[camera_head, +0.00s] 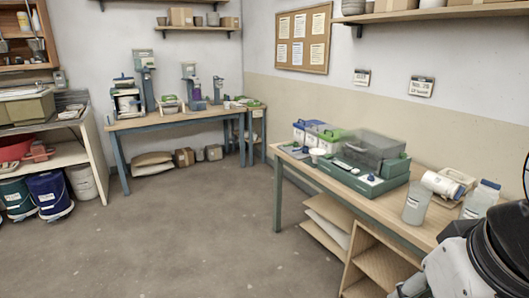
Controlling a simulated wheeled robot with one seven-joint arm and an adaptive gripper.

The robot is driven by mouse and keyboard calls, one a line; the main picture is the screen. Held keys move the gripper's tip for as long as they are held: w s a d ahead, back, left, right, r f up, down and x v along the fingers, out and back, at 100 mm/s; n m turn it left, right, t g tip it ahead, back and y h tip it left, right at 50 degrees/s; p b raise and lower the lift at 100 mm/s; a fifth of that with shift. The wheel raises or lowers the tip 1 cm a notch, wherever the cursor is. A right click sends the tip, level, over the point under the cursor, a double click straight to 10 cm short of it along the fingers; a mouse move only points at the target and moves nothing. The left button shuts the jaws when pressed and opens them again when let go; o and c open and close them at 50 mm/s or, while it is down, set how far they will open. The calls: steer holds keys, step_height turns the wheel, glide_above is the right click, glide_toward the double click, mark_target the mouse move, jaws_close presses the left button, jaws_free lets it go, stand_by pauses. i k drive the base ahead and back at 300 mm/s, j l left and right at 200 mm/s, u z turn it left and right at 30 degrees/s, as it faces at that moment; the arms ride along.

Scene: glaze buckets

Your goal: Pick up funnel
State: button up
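No funnel can be made out with certainty. A red rounded thing (14,148) lies on the middle shelf of the bench at the far left, with a smaller reddish piece beside it. It may be a basin or a funnel; I cannot tell which. Small items on the back table are too small to identify. My arm shows at the bottom right as dark and light links, in front of the right table's near end. My gripper is not visible, so I cannot tell what it holds.
The right table (399,220) bears a green machine with a grey cover (370,150), clear containers (416,204) and a white cylinder (443,185). A back table (180,118) holds several devices. Buckets (50,194) stand under the left bench. The middle floor (190,235) is clear.

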mark_target(315, 153)
steer(key=i+j+u, duration=0.25)
steer(key=i+u, duration=0.7)
steer(key=i, duration=0.3)
steer(key=i+z, duration=0.25)
steer(key=i, duration=0.2)
steer(key=i+j+z, duration=0.25)
steer(key=i, duration=0.25)
steer(key=i+l+z, duration=0.15)
steer(key=z, duration=0.3)
steer(key=i+z, duration=0.2)
steer(key=z, duration=0.25)
steer(key=i+z, duration=0.25)
steer(key=z, duration=0.2)
steer(key=i+z, duration=0.15)
steer(key=z, duration=0.3)
